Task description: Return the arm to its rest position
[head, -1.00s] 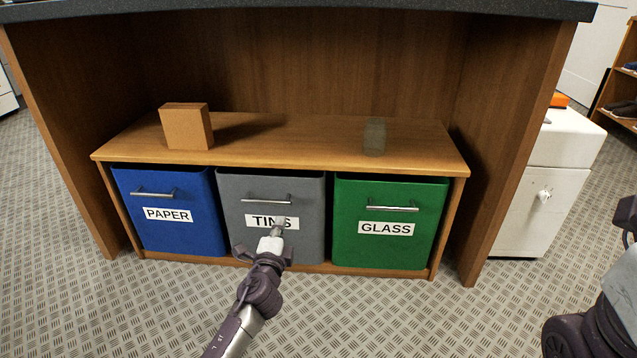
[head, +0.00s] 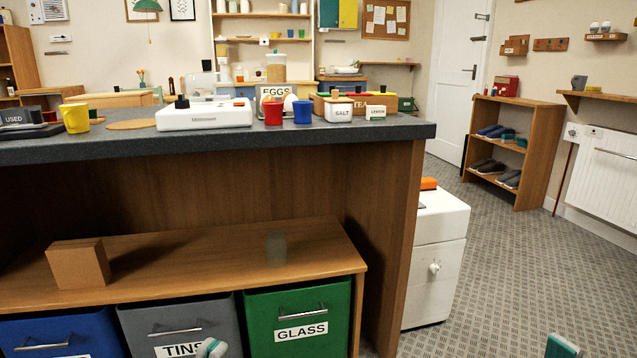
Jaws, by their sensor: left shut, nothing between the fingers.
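My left gripper (head: 212,348) shows only at the bottom edge of the head view, in front of the grey TINS bin. It is shut and empty, and the arm behind it is out of frame. A pale and teal tip at the bottom right looks like part of my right gripper (head: 562,347). Too little of it shows to tell its state.
The blue bin (head: 60,333), grey TINS bin (head: 180,325) and green GLASS bin (head: 300,320) sit under a wooden shelf (head: 190,257) bearing a cardboard box (head: 78,264) and a glass block (head: 276,248). A dark counter (head: 330,133) overhangs them. Floor (head: 480,260) is clear at right.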

